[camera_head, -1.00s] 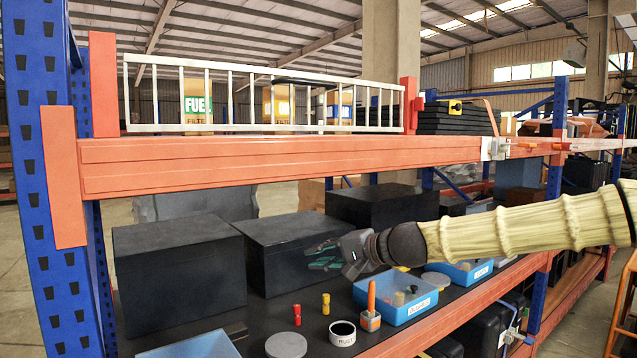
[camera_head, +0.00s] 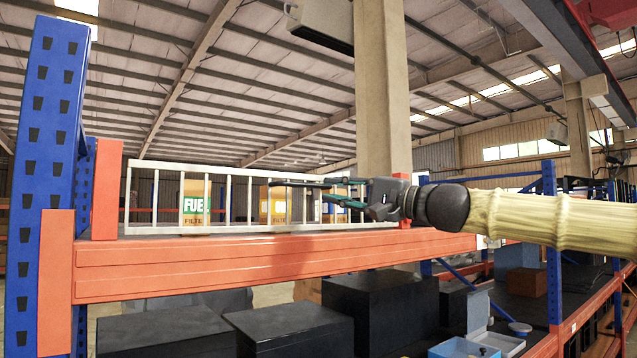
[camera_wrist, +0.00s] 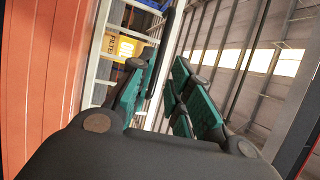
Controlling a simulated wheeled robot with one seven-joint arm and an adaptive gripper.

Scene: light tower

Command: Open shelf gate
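The white barred shelf gate (camera_head: 230,229) stands upright along the front of the upper orange shelf beam. My gripper (camera_head: 318,192) is in front of the right part of the gate, at the height of its upper bars, and points left. In the wrist view the two teal-padded fingers of my gripper (camera_wrist: 160,100) are apart. White bars of the gate (camera_wrist: 98,50) show beside and between them there. The fingers partly hide the gate's right end. I cannot tell whether a finger touches the gate.
Behind the gate stand a yellow fuel filter box (camera_head: 195,203) and an orange box (camera_head: 273,206). The orange beam (camera_head: 270,259) runs below, with a blue upright (camera_head: 45,150) at the left. Dark boxes (camera_head: 290,330) and a blue bin (camera_head: 462,348) are on the lower shelf.

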